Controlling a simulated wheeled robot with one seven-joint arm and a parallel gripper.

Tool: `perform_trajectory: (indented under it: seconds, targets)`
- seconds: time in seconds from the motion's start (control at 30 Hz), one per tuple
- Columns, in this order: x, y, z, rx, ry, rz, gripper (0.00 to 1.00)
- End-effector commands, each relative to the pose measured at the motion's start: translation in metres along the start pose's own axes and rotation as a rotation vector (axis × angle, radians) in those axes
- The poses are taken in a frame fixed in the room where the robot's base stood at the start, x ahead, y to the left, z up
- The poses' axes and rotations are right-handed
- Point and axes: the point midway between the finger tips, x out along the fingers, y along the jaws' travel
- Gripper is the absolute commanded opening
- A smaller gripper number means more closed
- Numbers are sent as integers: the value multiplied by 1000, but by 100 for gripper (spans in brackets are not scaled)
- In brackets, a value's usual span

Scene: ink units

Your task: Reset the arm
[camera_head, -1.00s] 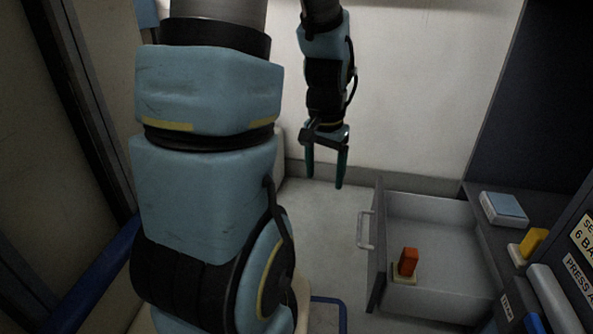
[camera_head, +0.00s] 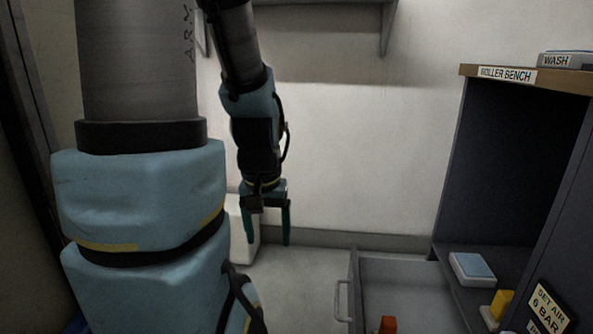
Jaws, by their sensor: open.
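My gripper (camera_head: 267,228) hangs fingers down in front of the pale back wall, left of the open drawer. Its two teal fingers are apart with nothing between them. My arm's large blue links fill the left of the view and hide what lies behind them.
A wall shelf (camera_head: 330,8) hangs above.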

Motion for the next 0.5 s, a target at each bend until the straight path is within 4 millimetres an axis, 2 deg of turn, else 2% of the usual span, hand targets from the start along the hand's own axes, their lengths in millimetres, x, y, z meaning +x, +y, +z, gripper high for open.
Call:
perform_trajectory:
  seconds: [0.03,0.5]
  targets:
    - [-32,0,-5,0,0,0,77]
    - [-177,1,-25,1,0,0,77]
